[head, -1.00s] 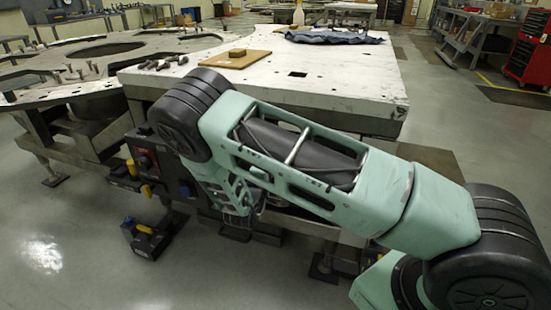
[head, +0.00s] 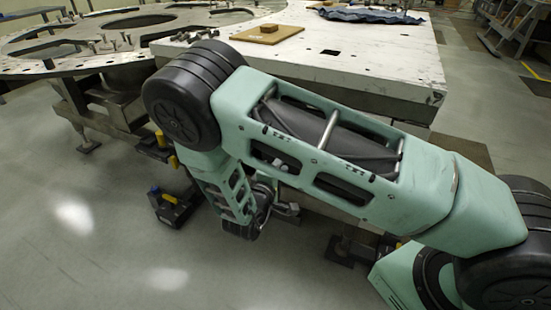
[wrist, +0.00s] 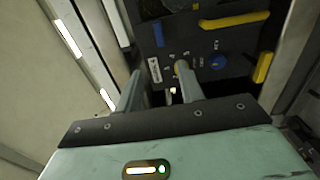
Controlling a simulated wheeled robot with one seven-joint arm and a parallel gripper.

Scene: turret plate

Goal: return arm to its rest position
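My gripper (wrist: 158,72) shows in the wrist view with its two grey fingers apart and nothing seen held between them. It faces a dark panel (wrist: 230,60) with a blue round knob and yellow handles. I cannot tell how far the fingertips are from the panel. In the head view my green arm is bent, with its elbow high in front of the white table (head: 385,72) and its forearm hanging down beside the table's front side. The gripper's fingers cannot be made out clearly there.
A brown board (head: 268,34) with a small block and a blue cloth (head: 370,15) lie on the table. A round slotted metal plate (head: 75,66) with bolts on it is at the left. A dark box with a yellow part (head: 170,198) is near the forearm. Open floor lies front left.

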